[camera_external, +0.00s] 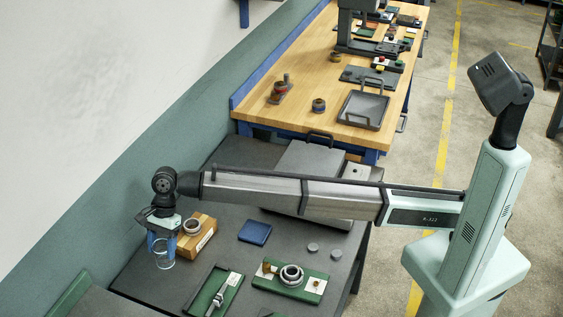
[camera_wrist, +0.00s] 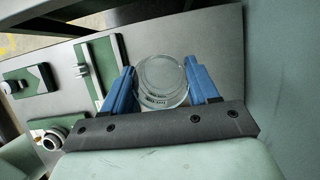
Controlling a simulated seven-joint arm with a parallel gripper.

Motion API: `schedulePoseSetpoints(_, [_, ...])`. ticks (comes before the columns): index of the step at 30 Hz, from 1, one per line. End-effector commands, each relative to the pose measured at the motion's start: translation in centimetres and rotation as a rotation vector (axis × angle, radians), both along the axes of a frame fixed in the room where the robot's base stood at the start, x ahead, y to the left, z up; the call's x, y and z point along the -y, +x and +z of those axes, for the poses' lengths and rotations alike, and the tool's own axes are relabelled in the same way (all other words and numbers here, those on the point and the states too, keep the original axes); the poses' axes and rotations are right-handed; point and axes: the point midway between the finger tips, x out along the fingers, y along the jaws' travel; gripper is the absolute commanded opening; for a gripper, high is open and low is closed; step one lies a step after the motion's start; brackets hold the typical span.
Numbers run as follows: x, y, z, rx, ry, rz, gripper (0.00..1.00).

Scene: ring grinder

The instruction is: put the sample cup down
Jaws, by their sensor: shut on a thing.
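The sample cup (camera_wrist: 161,82) is a clear, round glass cup. In the wrist view it sits between the two blue fingers of my gripper (camera_wrist: 160,88), which is shut on it. In the external view my gripper (camera_external: 163,240) points down at the left part of the dark grey table. The cup (camera_external: 164,258) shows there below the fingers, roughly upright. I cannot tell whether its bottom touches the table.
A wooden block with a ring (camera_external: 197,236) stands close right of my gripper. A blue square pad (camera_external: 255,232), two grey discs, and green boards (camera_external: 213,292) with fixtures lie farther right and in front. A wall is on the left. Bare table lies between these things.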

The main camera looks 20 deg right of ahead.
Motion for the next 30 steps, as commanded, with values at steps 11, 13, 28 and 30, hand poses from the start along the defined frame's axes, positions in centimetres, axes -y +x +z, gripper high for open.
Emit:
schedulePoseSetpoints(11, [-0.4, -1.0, -3.4, -0.001, -0.001, 0.019, 0.3])
schedulePoseSetpoints(13, [-0.4, -1.0, -4.5, -0.001, -0.001, 0.018, 0.3])
schedulePoseSetpoints(28, [-0.5, -1.0, -9.6, 0.0, 0.0, 0.018, 0.3])
schedulePoseSetpoints(30, [-0.5, -1.0, -10.0, -0.001, 0.001, 0.018, 0.3])
